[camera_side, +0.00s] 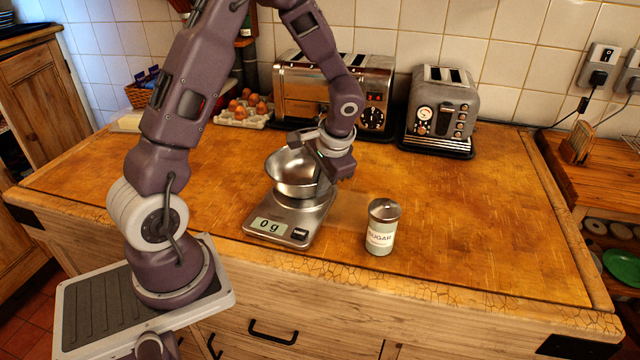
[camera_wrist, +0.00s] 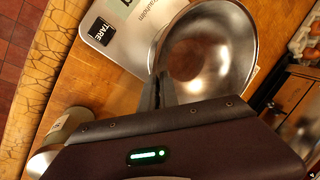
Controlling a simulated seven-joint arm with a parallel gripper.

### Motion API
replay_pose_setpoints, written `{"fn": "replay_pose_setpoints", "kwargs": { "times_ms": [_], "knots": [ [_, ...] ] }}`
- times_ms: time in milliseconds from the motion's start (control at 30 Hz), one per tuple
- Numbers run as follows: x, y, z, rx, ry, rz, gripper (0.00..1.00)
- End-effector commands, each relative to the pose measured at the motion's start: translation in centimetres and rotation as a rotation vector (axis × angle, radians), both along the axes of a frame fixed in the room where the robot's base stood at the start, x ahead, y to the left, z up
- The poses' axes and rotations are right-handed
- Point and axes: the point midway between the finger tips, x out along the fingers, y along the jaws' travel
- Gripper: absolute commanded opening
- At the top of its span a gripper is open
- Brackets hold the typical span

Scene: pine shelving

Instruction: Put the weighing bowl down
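The weighing bowl (camera_side: 292,172), a shiny steel bowl, is over the platform of the kitchen scale (camera_side: 272,228) in the side view. I cannot tell whether its base touches the platform. The scale display reads 0 g. My gripper (camera_side: 318,158) is at the bowl's right side. In the wrist view, the two dark fingers (camera_wrist: 158,90) are close together on the near rim of the bowl (camera_wrist: 215,50), which looks empty. The scale (camera_wrist: 130,28) shows beside and under the bowl there, with its TARE button visible.
A sugar tin (camera_side: 382,228) stands right of the scale; it shows at the lower left in the wrist view (camera_wrist: 62,130). Two toasters (camera_side: 325,90) (camera_side: 442,108) and a tray of eggs (camera_side: 243,110) are at the back. The worktop (camera_side: 490,220) is clear at right.

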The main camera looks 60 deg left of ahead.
Motion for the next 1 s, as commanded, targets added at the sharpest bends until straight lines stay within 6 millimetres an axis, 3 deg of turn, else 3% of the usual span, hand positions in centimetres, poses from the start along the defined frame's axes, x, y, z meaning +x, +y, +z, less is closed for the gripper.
{"fn": "replay_pose_setpoints", "kwargs": {
  "times_ms": [100, 233, 567, 667, 1000],
  "knots": [
    [0.0, 0.0, -0.2, 0.000, 0.000, 0.000, 0.00],
    [0.0, 0.0, -0.2, 0.000, 0.000, 0.000, 0.26],
    [0.0, 0.0, 0.1, 0.000, -0.001, 0.001, 0.26],
    [0.2, -0.4, 1.5, 0.002, -0.005, 0.000, 0.26],
    [0.3, -3.3, 9.7, 0.001, -0.005, -0.001, 0.26]
  ]
}}
